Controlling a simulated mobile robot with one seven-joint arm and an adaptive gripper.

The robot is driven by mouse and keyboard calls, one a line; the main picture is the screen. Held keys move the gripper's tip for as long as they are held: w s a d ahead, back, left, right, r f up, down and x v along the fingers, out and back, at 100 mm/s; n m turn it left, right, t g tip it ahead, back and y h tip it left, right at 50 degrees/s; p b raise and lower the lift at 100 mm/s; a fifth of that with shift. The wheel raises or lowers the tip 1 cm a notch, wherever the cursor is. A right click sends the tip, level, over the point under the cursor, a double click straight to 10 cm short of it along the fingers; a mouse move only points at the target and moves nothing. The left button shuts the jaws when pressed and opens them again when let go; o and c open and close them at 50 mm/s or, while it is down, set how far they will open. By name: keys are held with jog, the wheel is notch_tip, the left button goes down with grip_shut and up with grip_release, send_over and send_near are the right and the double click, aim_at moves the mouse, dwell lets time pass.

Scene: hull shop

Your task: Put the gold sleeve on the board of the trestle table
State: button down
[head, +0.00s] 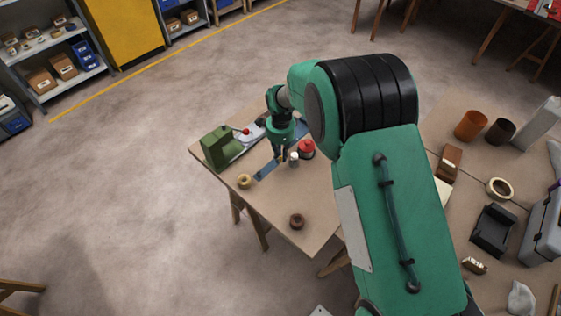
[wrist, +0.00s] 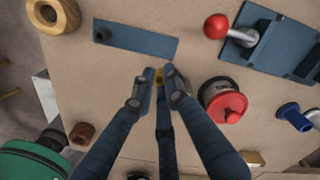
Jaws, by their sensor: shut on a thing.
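The gold sleeve (wrist: 158,76) is a small gold piece between my fingertips in the wrist view, mostly covered by them. My gripper (wrist: 160,77) is shut on it and points down over the bare tan board (wrist: 135,80) of the trestle table. In the head view my gripper (head: 284,156) is over the middle of the same board (head: 262,205), and the sleeve is too small to make out clearly. I cannot tell whether the sleeve touches the board or hangs just above it.
A blue plate with a dark peg (wrist: 140,40) lies close ahead of my fingertips. A red-lidded pot (wrist: 225,102) stands to the right. A wooden ring (wrist: 66,14), a brown ring (wrist: 82,134) and a red-knobbed lever (wrist: 215,27) are around. The board's front is mostly clear.

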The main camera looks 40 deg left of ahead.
aim_at(281, 157)
jog(key=shift+f+b, duration=0.35)
jog(key=shift+f, duration=1.45)
jog(key=shift+f, duration=0.15)
jog(key=c, duration=1.7)
grip_release()
jog(key=shift+c, duration=0.2)
notch_tip(281, 157, up, 12)
jog(key=shift+r+p, duration=0.15)
jog(key=shift+p, duration=0.85)
